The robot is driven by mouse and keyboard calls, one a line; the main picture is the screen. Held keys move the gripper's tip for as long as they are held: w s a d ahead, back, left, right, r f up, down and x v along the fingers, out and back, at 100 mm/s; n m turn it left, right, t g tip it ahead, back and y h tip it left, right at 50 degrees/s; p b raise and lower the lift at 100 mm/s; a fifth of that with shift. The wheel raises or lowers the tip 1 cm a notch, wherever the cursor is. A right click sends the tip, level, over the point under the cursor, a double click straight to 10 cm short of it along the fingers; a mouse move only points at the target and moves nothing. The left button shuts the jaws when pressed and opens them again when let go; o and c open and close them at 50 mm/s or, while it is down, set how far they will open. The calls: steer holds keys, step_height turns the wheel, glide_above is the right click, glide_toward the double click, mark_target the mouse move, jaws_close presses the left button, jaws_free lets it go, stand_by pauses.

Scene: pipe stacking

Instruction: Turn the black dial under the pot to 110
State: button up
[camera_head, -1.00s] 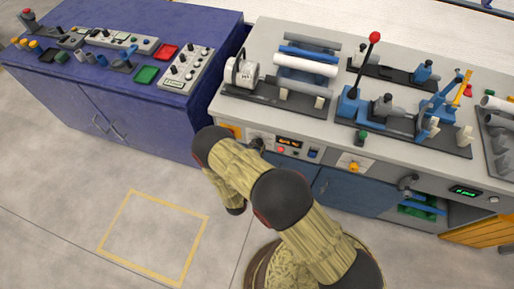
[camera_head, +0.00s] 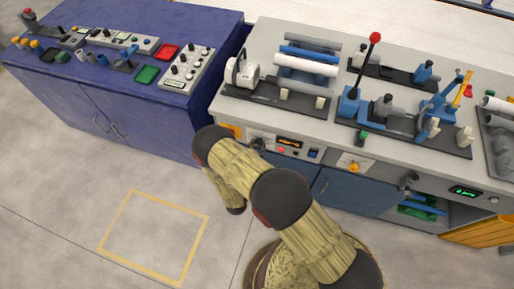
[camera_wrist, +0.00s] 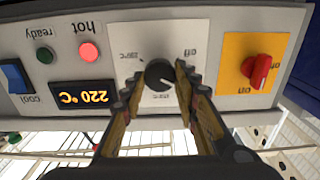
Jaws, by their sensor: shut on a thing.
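The black dial (camera_wrist: 157,75) sits on a white plate (camera_wrist: 194,27) in the wrist view, with a pale pointer line towards its lower right. My gripper (camera_wrist: 159,72) is shut on the dial, one finger on each side. A red lamp (camera_wrist: 89,52) marked "hot" is lit. In the head view the dial cannot be told apart clearly. No pot can be identified surely; a white drum (camera_head: 243,71) stands on the bench above the panel.
A red switch (camera_wrist: 260,71) on a yellow plate is right of the dial in the wrist view. A blue switch (camera_wrist: 15,76) and a green lamp (camera_wrist: 44,54) are at left. In the head view, a blue cabinet (camera_head: 150,115) stands left of the bench.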

steer(key=shift+f, duration=0.1)
steer(key=o, duration=1.2)
steer(key=shift+c, duration=0.2)
steer(key=v, duration=1.2)
